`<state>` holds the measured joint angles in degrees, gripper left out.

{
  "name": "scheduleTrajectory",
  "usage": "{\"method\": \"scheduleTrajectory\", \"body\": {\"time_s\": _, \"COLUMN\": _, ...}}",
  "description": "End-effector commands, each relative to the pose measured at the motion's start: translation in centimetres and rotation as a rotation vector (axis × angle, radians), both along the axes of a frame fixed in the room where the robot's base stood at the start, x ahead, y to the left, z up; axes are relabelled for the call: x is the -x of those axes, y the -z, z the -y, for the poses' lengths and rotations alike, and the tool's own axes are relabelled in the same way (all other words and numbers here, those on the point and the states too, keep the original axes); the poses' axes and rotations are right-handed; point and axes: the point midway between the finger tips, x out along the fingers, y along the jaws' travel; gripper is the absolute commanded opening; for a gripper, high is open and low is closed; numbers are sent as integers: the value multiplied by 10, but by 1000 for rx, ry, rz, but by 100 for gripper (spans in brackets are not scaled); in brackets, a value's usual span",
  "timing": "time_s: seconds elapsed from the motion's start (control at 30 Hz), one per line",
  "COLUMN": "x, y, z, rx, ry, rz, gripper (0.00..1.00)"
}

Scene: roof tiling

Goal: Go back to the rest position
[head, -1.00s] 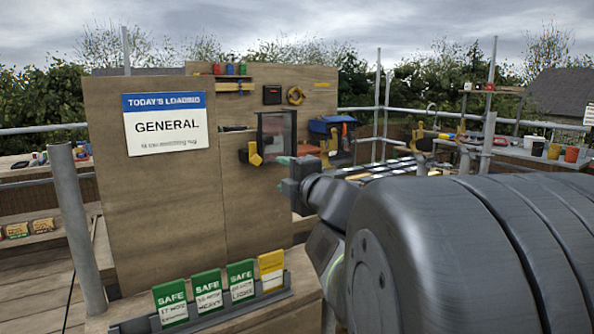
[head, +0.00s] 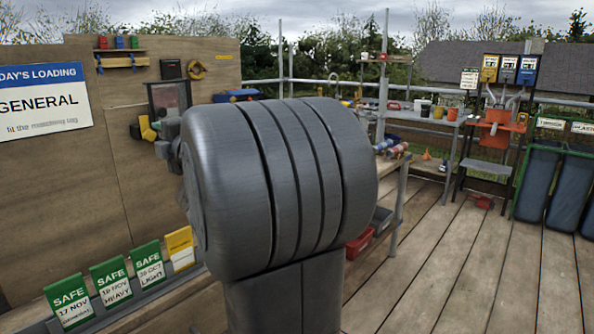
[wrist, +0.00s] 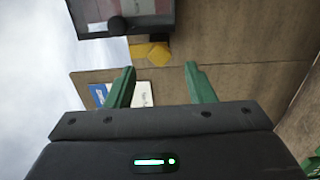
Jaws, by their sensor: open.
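My gripper (wrist: 160,88) shows in the wrist view with its two green fingers apart and nothing between them. Past the fingertips is a plywood board, seen upside down, with a yellow object (wrist: 150,52) and a dark-framed box (wrist: 120,14) near the top of the view. In the head view my own arm fills the middle and hides my gripper. The same yellow object (head: 147,129) and dark-framed box (head: 168,97) show on the board just left of my arm.
A plywood board (head: 90,190) with a GENERAL sign (head: 42,102) stands at left. Green SAFE tags (head: 110,281) line its foot. A workbench (head: 425,119) and blue bins (head: 537,180) stand at right. The wooden deck (head: 460,270) at front right is clear.

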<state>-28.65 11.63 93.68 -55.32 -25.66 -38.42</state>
Motion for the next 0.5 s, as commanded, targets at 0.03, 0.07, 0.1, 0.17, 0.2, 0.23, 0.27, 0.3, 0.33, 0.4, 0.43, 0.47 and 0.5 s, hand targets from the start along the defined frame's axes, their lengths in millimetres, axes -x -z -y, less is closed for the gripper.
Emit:
{"method": "scheduleTrajectory", "body": {"time_s": 0.03, "x": -6, "y": 2, "z": -8, "rx": -1, "ry": -2, "rz": -1, "gripper": 49}}
{"method": "scheduleTrajectory", "body": {"time_s": 0.07, "x": -9, "y": 1, "z": -12, "rx": -1, "ry": -2, "rz": -1, "gripper": 49}}
{"method": "scheduleTrajectory", "body": {"time_s": 0.1, "x": -13, "y": 1, "z": -16, "rx": -1, "ry": -1, "rz": -1, "gripper": 49}}
{"method": "scheduleTrajectory", "body": {"time_s": 0.17, "x": -18, "y": 1, "z": -22, "rx": -1, "ry": -1, "rz": -1, "gripper": 49}}
{"method": "scheduleTrajectory", "body": {"time_s": 0.2, "x": -21, "y": 1, "z": -25, "rx": -1, "ry": -1, "rz": -1, "gripper": 49}}
{"method": "scheduleTrajectory", "body": {"time_s": 0.23, "x": -23, "y": 0, "z": -27, "rx": -1, "ry": -1, "rz": 0, "gripper": 49}}
{"method": "scheduleTrajectory", "body": {"time_s": 0.27, "x": -24, "y": 0, "z": -29, "rx": -1, "ry": -1, "rz": 0, "gripper": 49}}
{"method": "scheduleTrajectory", "body": {"time_s": 0.3, "x": -26, "y": 0, "z": -31, "rx": -1, "ry": -1, "rz": -1, "gripper": 49}}
{"method": "scheduleTrajectory", "body": {"time_s": 0.33, "x": -27, "y": 1, "z": -33, "rx": -1, "ry": 0, "rz": -1, "gripper": 49}}
{"method": "scheduleTrajectory", "body": {"time_s": 0.4, "x": -29, "y": 0, "z": -35, "rx": -1, "ry": 0, "rz": -1, "gripper": 49}}
{"method": "scheduleTrajectory", "body": {"time_s": 0.43, "x": -30, "y": 0, "z": -35, "rx": -1, "ry": 0, "rz": 0, "gripper": 49}}
{"method": "scheduleTrajectory", "body": {"time_s": 0.47, "x": -30, "y": 0, "z": -36, "rx": -1, "ry": 0, "rz": 1, "gripper": 49}}
{"method": "scheduleTrajectory", "body": {"time_s": 0.5, "x": -30, "y": 0, "z": -36, "rx": -1, "ry": 0, "rz": 1, "gripper": 49}}
